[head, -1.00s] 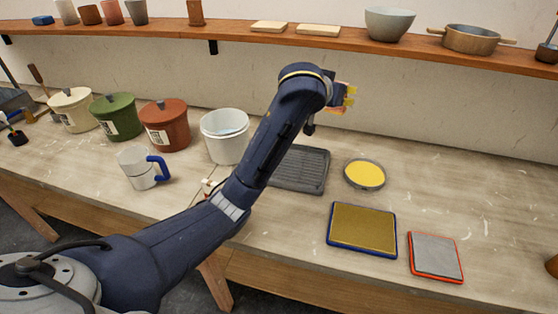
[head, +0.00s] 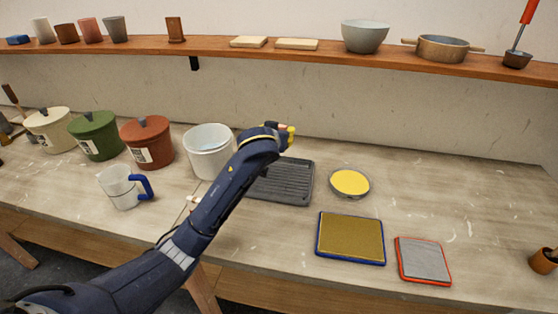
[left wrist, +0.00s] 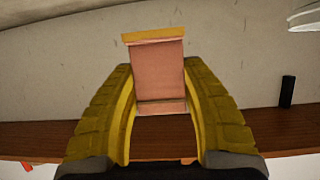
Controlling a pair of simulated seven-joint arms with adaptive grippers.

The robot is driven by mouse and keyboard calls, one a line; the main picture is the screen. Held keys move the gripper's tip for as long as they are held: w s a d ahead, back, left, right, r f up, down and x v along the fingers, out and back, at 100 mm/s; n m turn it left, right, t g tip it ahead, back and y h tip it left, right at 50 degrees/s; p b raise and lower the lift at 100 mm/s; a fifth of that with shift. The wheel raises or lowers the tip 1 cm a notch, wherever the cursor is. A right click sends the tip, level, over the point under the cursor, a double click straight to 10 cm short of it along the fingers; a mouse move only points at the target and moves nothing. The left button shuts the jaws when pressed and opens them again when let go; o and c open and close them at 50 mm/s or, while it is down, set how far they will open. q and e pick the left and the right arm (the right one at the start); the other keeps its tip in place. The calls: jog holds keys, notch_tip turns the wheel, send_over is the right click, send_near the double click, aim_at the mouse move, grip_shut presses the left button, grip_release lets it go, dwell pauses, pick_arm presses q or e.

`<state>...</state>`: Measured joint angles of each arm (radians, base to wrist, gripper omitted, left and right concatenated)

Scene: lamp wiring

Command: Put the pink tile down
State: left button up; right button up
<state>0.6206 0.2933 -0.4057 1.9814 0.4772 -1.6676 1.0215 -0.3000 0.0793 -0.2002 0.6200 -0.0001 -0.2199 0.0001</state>
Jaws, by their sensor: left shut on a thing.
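The pink tile (left wrist: 157,70) is in the left wrist view, between the two yellow fingers of my left gripper (left wrist: 160,88). It has a yellow-orange strip along one edge. The fingers are shut on its sides. In the head view my left gripper (head: 284,133) is at the far side of the dark grey ribbed tray (head: 297,186), seen against the wall and the bench's back. There the wrist hides most of the tile. My right gripper is not in view.
A yellow-topped disc (head: 350,183), a blue-framed gold pad (head: 350,240) and a red-framed grey pad (head: 424,262) lie to the right. A white bucket (head: 210,160), lidded pots (head: 147,141) and a jug (head: 121,190) stand left. A wall shelf (head: 220,44) runs above. The bench's right side has free room.

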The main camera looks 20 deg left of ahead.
pick_arm(q)
jog(key=shift+f, duration=5.2)
jog(key=shift+f, duration=0.2)
jog(key=o, duration=1.3)
jog(key=shift+r, duration=0.15)
jog(key=shift+s+r, duration=0.1)
jog(key=shift+s, duration=0.1)
jog(key=v, duration=1.1)
jog(key=shift+s+r, duration=0.15)
jog(key=shift+s, duration=0.1)
